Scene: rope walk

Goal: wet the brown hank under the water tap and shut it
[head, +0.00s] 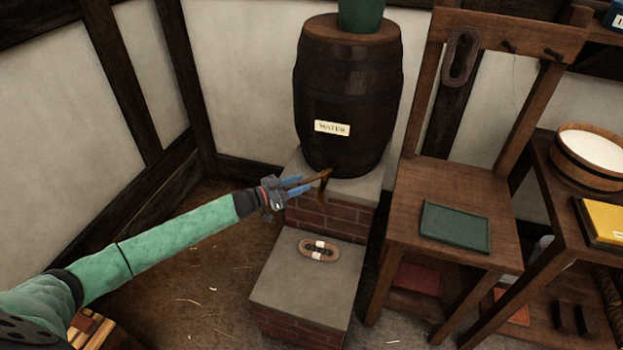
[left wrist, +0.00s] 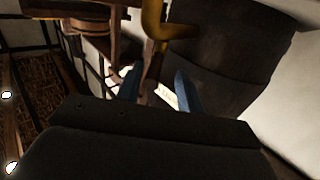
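A brown hank (head: 318,250) with pale ties lies on the low stone-topped brick block (head: 290,285), below the tap. The tap (head: 323,184) sticks out low on the dark water barrel (head: 348,90); its brass part (left wrist: 156,22) shows in the left wrist view. I see no stream of water. My left gripper (head: 299,185) is at the tap, its blue fingers apart on either side of the brown tap handle (left wrist: 152,78). In the left wrist view (left wrist: 157,88) a gap shows between handle and right finger. My right gripper is out of view.
A wooden stand right of the barrel has a dark hank (head: 459,56) hanging on its back and a green tray (head: 455,228) on its seat. A wooden tub (head: 590,157) and yellow book (head: 603,222) sit on the right table. The floor left of the block is mostly clear.

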